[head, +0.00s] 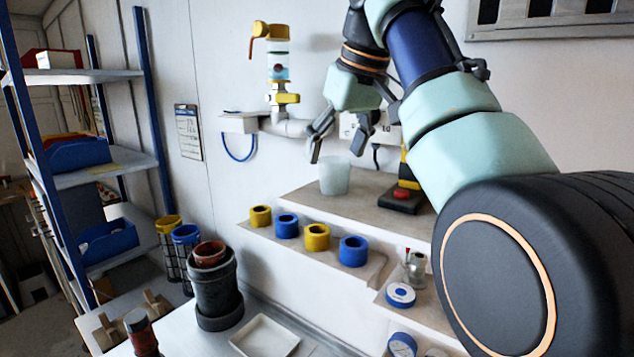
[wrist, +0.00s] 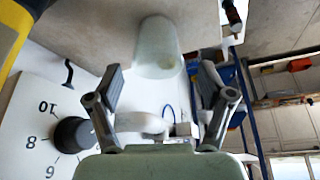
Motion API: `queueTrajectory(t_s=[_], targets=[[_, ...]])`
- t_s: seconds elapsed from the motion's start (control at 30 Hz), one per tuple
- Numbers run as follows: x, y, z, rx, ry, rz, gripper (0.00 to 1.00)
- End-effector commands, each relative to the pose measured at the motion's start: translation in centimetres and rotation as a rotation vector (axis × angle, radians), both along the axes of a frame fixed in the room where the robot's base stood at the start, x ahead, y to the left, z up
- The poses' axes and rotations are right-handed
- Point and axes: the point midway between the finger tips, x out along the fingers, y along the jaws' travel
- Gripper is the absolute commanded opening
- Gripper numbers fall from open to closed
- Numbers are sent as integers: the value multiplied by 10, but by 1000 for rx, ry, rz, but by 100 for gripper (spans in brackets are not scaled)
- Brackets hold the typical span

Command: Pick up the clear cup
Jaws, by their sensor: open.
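The clear cup (head: 334,175) is a frosted, translucent tumbler standing upright on the upper shelf, near its left end. In the wrist view the cup (wrist: 157,48) shows beyond the fingertips, roughly centred between them. My gripper (head: 331,152) hangs above and around the cup's rim level in the head view, its fingers apart. In the wrist view my gripper (wrist: 156,82) is open and empty, with a finger on either side and the cup ahead of the gap. I cannot tell whether any finger touches the cup.
A yellow and black device with a red button (head: 405,198) stands right of the cup on the shelf (head: 365,205). Yellow and blue rings (head: 317,237) line the lower step. A dial panel (wrist: 45,135) is close to the gripper in the wrist view. Pipework (head: 285,125) is behind, left.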

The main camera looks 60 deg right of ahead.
Motion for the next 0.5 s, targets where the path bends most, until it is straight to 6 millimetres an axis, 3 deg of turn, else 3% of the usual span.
queueTrajectory(t_s=[0.33, 0.5], targets=[[13, -11, -46, 0, 0, 0, 80], [15, -12, -48, -1, 0, 0, 80]])
